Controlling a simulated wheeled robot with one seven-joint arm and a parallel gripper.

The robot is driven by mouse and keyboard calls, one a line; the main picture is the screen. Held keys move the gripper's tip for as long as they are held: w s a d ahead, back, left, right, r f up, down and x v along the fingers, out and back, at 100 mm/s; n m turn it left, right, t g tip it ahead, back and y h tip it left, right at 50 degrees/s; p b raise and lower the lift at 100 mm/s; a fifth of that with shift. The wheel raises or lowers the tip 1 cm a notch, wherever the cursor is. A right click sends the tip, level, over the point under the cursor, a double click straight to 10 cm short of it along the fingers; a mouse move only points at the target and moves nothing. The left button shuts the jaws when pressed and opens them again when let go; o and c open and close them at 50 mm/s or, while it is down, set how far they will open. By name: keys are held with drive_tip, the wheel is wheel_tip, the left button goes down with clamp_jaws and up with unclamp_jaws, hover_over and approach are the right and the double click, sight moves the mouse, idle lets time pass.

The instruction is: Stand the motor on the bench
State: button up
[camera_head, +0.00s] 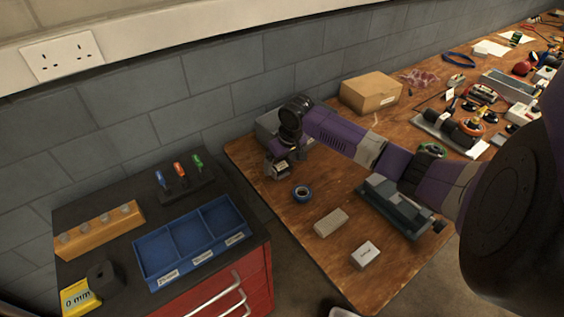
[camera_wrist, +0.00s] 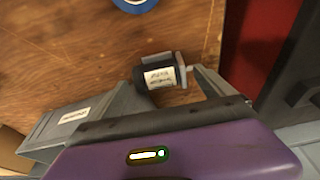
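The motor (camera_wrist: 157,77) is a short dark cylinder with a white label and a grey end plate. In the wrist view it lies sideways across the picture, end plate to the right. My gripper (camera_wrist: 162,80) has its fingers spread, one on each side of the motor. Narrow gaps seem to show between fingers and motor, but contact is hard to judge. In the head view my gripper (camera_head: 283,157) points down at the near left end of the wooden bench (camera_head: 300,240), and the motor (camera_head: 280,171) shows just below it, partly hidden.
A grey labelled bin (camera_wrist: 75,117) stands close beside my gripper, on the left in the wrist view. A blue tape roll (camera_head: 302,194), a beige block (camera_head: 331,223), a small white box (camera_head: 365,255), a vise (camera_head: 394,206) and a cardboard box (camera_head: 370,93) stand on the bench. A red tool cabinet (camera_head: 235,290) adjoins it.

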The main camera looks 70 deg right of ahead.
drive_tip(key=v, duration=1.2)
drive_tip(key=shift+r, duration=0.1)
idle(0.4)
